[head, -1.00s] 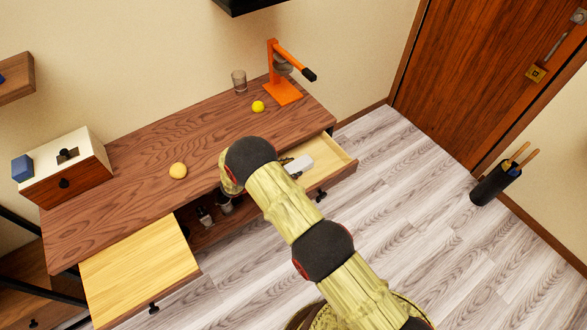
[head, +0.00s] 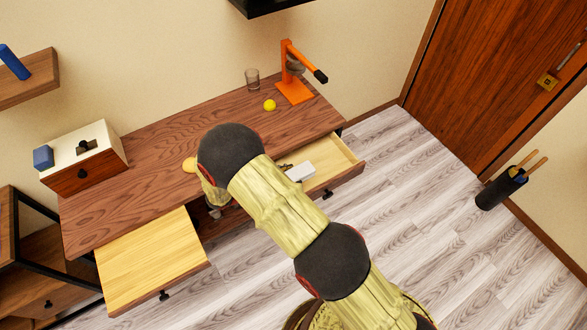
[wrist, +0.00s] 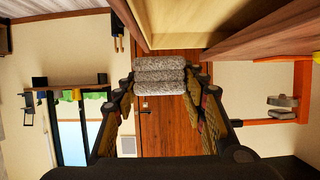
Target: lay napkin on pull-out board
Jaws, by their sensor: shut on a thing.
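The pull-out board (head: 150,262) is pale wood and sticks out from the front left of the desk, bare, in the head view. My gripper (wrist: 160,80) is shut on a grey speckled, folded or rolled cloth, which I take as the napkin (wrist: 160,76); it sits between the fingertips in the wrist view. In the head view my gripper is mostly hidden behind my arm, near the desk's front edge and to the right of the board. The napkin cannot be made out clearly there.
On the desk (head: 150,160) are a yellow ball (head: 269,105), a glass (head: 252,78), an orange press (head: 293,85) and a white-topped box (head: 90,150). An open drawer (head: 345,160) holding a white item juts out at right. Free floor lies in front.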

